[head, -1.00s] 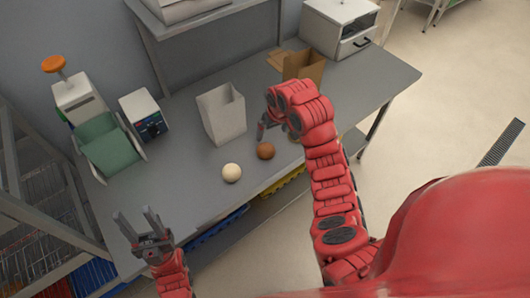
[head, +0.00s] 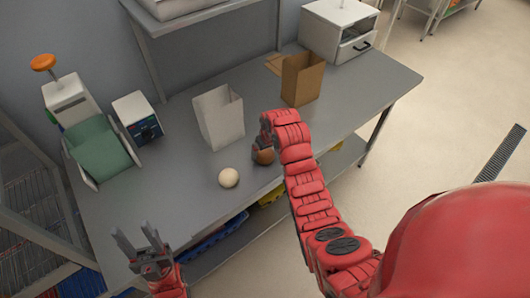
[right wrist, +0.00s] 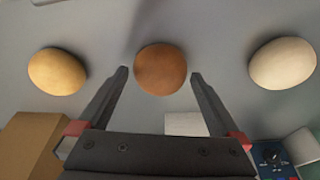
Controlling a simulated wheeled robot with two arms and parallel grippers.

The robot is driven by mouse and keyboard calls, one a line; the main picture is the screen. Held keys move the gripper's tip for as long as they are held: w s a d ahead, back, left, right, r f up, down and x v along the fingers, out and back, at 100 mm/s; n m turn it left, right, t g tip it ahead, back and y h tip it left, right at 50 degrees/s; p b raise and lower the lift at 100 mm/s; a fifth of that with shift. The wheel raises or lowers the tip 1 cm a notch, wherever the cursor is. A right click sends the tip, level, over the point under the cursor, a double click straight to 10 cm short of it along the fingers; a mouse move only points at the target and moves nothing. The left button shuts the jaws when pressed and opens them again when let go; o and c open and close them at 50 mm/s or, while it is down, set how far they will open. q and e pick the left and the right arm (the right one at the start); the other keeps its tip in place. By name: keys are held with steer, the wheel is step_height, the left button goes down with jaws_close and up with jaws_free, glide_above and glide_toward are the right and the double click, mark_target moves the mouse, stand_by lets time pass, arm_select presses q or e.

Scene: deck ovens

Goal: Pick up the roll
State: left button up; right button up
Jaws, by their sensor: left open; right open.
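A brown round roll (head: 264,158) lies on the grey table, partly hidden by my right gripper (head: 262,146) in the head view. In the right wrist view the brown roll (right wrist: 161,69) sits between the tips of my open right gripper (right wrist: 159,76), with a gap on both sides. A pale cream roll (head: 229,178) lies to its left in the head view; it also shows at the right of the wrist view (right wrist: 283,63). A golden roll (right wrist: 57,72) shows at the left there; my right arm hides it in the head view. My left gripper (head: 136,240) is open and empty near the front edge.
A white bag (head: 219,117) and a brown paper bag (head: 302,79) stand behind the rolls. A green-seated item (head: 102,150) and a small device (head: 138,118) stand at the left. A white drawer cabinet (head: 338,32) stands at the back right.

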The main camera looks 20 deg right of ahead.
steer(key=shift+w+f, duration=0.1)
steer(key=shift+f, duration=0.25)
steer(key=c, duration=1.2)
steer(key=shift+o, duration=0.2)
